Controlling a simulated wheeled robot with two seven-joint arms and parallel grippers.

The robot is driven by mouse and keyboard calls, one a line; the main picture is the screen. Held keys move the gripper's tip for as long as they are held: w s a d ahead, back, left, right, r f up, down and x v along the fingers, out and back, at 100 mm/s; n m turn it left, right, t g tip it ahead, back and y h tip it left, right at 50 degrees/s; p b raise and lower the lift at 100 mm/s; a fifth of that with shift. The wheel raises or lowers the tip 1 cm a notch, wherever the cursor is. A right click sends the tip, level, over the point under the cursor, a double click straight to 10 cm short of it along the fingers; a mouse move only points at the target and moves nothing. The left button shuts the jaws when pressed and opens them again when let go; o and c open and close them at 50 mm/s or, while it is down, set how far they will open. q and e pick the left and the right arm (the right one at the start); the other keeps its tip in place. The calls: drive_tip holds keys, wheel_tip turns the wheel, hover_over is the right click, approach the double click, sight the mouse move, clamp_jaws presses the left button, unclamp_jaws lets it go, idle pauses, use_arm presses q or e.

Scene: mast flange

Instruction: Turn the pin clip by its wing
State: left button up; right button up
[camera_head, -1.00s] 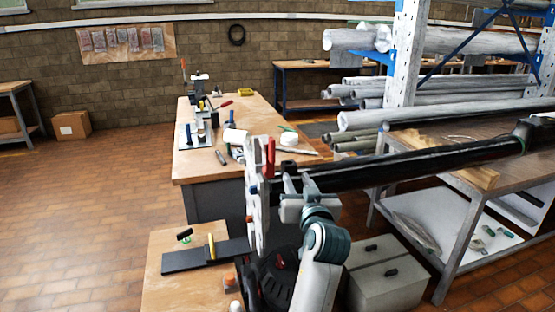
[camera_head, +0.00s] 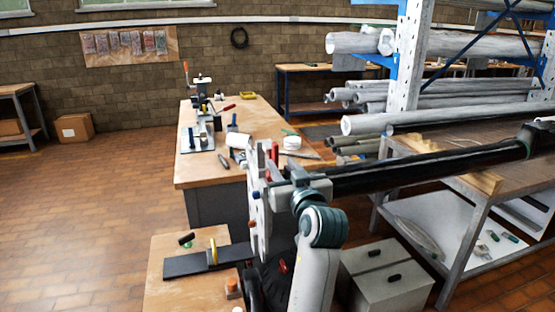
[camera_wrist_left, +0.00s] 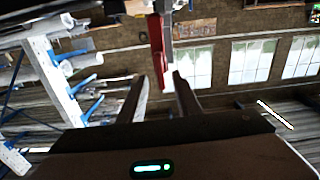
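The red pin clip (camera_head: 275,151) stands at the upper part of the white mast flange plate (camera_head: 258,222), at the near end of the black mast (camera_head: 400,168). In the left wrist view its red wing (camera_wrist_left: 156,50) hangs down between my fingers. My left gripper (camera_head: 272,174) is at the flange, just below and beside the clip. Its two dark fingers (camera_wrist_left: 160,80) are apart, with gaps seen on both sides of the red wing. The gripper partly hides the clip's lower part in the head view. My right gripper is not in view.
A workbench (camera_head: 205,172) with tools stands behind the flange. A low wooden table (camera_head: 165,245) with a dark bar is at the lower left. Grey boxes (camera_head: 385,290) stand at the lower right. A rack upright (camera_head: 405,70) rises behind the mast.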

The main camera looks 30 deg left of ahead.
sight(277, 158)
use_arm(q)
drive_tip(key=shift+x, duration=2.75)
drive_tip(key=shift+w+a, duration=0.1)
drive_tip(key=shift+a, duration=0.05)
drive_tip(key=shift+c, duration=0.7)
clamp_jaws()
